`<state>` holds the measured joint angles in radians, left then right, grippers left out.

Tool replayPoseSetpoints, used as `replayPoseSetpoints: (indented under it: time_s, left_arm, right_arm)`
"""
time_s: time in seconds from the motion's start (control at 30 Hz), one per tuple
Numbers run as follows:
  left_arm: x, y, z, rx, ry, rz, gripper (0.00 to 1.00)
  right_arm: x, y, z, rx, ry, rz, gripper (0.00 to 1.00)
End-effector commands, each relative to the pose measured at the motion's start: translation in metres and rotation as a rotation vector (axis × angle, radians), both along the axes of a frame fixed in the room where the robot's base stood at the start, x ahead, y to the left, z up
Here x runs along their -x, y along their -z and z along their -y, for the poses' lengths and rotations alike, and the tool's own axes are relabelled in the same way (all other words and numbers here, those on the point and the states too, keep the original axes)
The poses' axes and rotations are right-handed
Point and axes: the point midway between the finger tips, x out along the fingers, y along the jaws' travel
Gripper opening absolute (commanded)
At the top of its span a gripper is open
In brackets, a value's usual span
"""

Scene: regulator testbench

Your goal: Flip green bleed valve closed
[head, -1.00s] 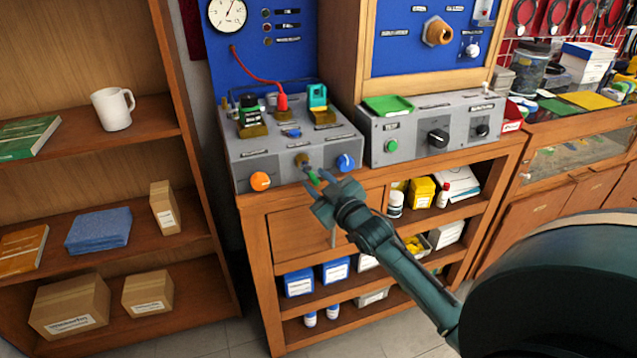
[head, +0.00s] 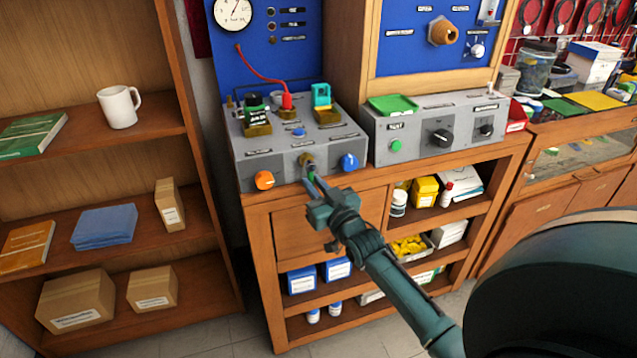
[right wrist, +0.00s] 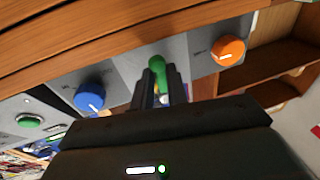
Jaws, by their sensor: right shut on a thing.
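The green bleed valve handle (right wrist: 157,64) shows in the right wrist view between the two dark fingers of my right gripper (right wrist: 162,80). It sits on the front of the grey test box, between the orange knob (right wrist: 229,50) and the blue knob (right wrist: 90,97). My right gripper is shut on the green handle. In the head view my right gripper (head: 312,182) reaches the box front at the brass fitting (head: 306,160), and only a small bit of green shows between the fingers. My left gripper is not in view.
The grey box (head: 285,160) carries a black-green part (head: 254,108), a red plug (head: 287,100) and a teal part (head: 321,95) on top. A second grey box (head: 415,145) stands to the right. A wooden shelf with a white mug (head: 118,107) is on the left.

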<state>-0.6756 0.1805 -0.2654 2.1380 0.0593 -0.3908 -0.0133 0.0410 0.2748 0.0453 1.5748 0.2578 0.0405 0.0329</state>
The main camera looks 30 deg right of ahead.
Motion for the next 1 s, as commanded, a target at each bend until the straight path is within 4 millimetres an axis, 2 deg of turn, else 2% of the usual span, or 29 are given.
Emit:
replayPoseSetpoints:
  time_s: [0.13, 0.17, 0.43, 0.77, 0.87, 1.0]
  left_arm:
    - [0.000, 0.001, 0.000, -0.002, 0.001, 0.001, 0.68]
    - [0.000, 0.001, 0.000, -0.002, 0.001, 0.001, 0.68]
    - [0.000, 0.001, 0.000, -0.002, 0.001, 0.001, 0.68]
    - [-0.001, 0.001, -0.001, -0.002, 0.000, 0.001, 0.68]
    - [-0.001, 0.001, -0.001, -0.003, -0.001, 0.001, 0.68]
    - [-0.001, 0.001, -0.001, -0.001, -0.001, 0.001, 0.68]
  right_arm:
    - [0.000, 0.000, -0.001, -0.002, -0.001, 0.001, 0.00]
    - [0.000, 0.000, -0.001, -0.002, -0.002, 0.001, 0.16]
    - [0.000, 0.000, 0.000, 0.001, -0.001, 0.000, 0.37]
    - [0.007, 0.001, -0.001, 0.003, -0.001, -0.001, 0.37]
    - [0.020, 0.003, -0.001, 0.002, -0.001, -0.003, 0.37]
    - [0.049, 0.007, -0.003, 0.002, -0.001, -0.004, 0.37]
